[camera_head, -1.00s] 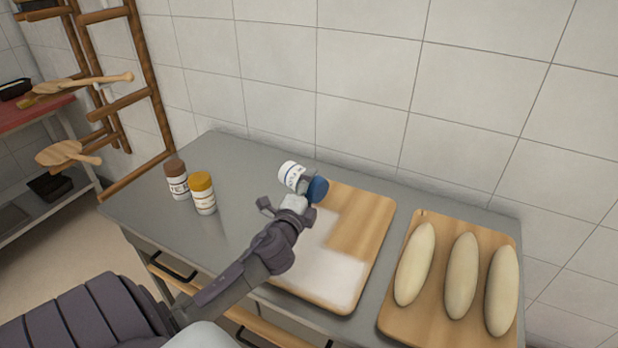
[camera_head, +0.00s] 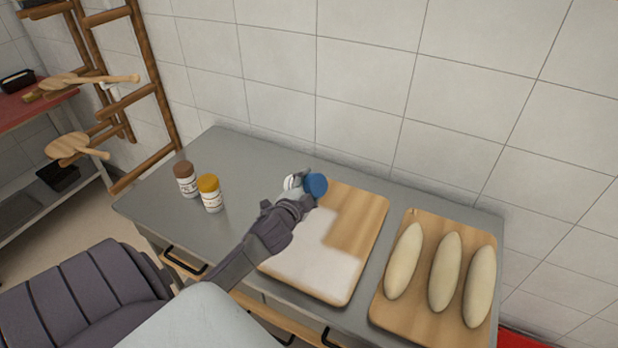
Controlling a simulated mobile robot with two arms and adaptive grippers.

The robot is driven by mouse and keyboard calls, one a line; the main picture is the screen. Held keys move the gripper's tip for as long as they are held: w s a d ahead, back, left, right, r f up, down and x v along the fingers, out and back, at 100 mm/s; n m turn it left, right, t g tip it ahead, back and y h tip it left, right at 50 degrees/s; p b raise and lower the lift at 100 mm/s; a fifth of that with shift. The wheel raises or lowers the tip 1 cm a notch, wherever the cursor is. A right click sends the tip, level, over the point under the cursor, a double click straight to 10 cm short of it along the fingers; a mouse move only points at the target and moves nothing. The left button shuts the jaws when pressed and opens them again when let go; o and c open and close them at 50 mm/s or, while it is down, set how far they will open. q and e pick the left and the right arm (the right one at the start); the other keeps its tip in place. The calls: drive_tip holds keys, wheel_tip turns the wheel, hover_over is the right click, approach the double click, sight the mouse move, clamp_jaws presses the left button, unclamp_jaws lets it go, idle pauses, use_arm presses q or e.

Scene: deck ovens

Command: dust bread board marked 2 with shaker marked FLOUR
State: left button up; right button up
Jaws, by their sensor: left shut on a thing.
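My left gripper (camera_head: 297,196) is shut on a white shaker (camera_head: 290,182) with a blue cap (camera_head: 316,185). The shaker is tipped on its side, cap to the right, above the back left part of a wooden board (camera_head: 362,215). Its label is mostly hidden by the gripper and cannot be read. A white layer of flour (camera_head: 315,262) covers the left and front of this board; bare wood shows at the back right. No number is legible on the board. My right gripper is not in view.
A brown-capped shaker (camera_head: 186,180) and a yellow-capped shaker (camera_head: 210,194) stand upright at the table's left. A second board (camera_head: 420,222) with three pale loaves (camera_head: 445,272) lies to the right. A wooden rack (camera_head: 150,80) stands left of the grey table (camera_head: 240,160).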

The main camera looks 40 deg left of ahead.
sight(318, 186)
use_arm(q)
drive_tip(key=r+n+h+p, duration=0.1)
drive_tip(key=p, duration=0.2)
drive_tip(key=d+r+n+g+p, duration=0.1)
drive_tip(key=n+p, duration=0.1)
drive_tip(key=p, duration=0.2)
drive_tip(key=shift+d+r+h, duration=0.1)
drive_tip(key=shift+r+h, duration=0.25)
drive_tip(key=shift+h, duration=0.05)
drive_tip(key=shift+d+r+n+h+b, duration=0.25)
drive_tip(key=shift+n+h+b, duration=0.15)
drive_tip(key=shift+n, duration=0.4)
drive_tip(key=r+n+h, duration=0.1)
drive_tip(key=d+n+h, duration=0.1)
drive_tip(key=n, duration=0.1)
drive_tip(key=shift+d+r, duration=0.15)
drive_tip(key=shift+r, duration=0.25)
drive_tip(key=shift+s, duration=0.1)
